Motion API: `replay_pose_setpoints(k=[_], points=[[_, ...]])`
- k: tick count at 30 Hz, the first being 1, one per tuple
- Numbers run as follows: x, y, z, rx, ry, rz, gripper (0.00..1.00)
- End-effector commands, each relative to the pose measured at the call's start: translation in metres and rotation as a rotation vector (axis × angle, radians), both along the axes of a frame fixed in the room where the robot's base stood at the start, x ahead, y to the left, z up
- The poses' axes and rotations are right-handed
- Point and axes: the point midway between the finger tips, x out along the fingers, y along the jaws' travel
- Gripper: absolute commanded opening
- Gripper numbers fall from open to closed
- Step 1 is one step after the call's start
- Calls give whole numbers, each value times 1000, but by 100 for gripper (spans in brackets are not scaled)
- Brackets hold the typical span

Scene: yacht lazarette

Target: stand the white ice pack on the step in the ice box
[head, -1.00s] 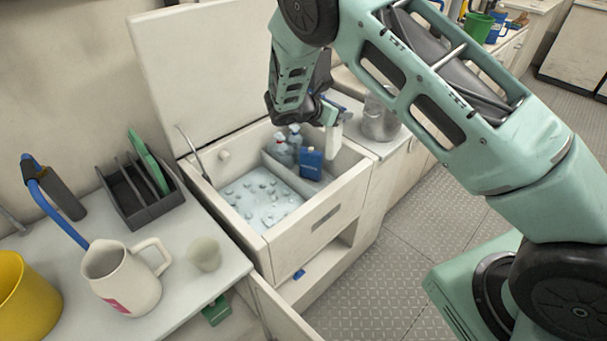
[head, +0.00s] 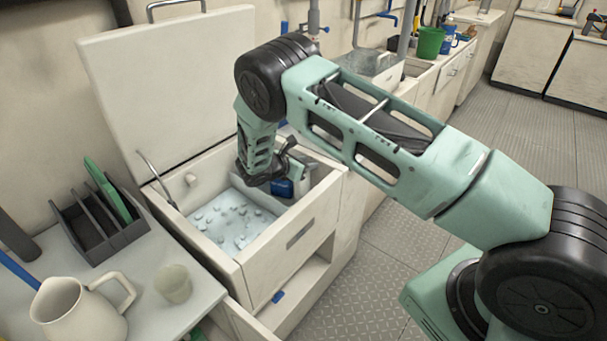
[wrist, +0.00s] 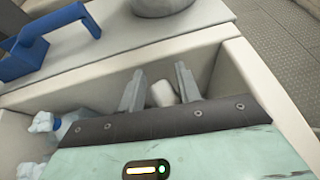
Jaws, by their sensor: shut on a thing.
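My gripper (head: 298,160) is inside the open ice box (head: 285,250), at its far right end. In the wrist view its two fingers (wrist: 160,88) are on either side of the white ice pack (wrist: 162,94), and they are shut on it. Only a small end of the pack shows there; my wrist hides the rest. In the head view the pack (head: 303,176) is a pale patch beside a blue pack (head: 283,188). The step under these packs is mostly hidden by my arm, so I cannot tell whether the white pack touches it.
Loose ice (head: 235,222) covers the left part of the box. The lid (head: 165,85) is raised behind. A rack (head: 100,225), jug (head: 80,312) and cup (head: 173,283) stand on the left counter.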

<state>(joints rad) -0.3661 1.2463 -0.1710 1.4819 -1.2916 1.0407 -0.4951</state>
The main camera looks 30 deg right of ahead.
Motion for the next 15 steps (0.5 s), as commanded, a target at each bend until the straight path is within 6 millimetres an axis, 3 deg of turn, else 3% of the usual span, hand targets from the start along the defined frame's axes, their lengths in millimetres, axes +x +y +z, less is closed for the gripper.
replay_pose_setpoints(k=[8, 15], points=[[-1, -1, -34, -1, 2, -1, 0], [0, 0, -36, 0, 0, 0, 0]])
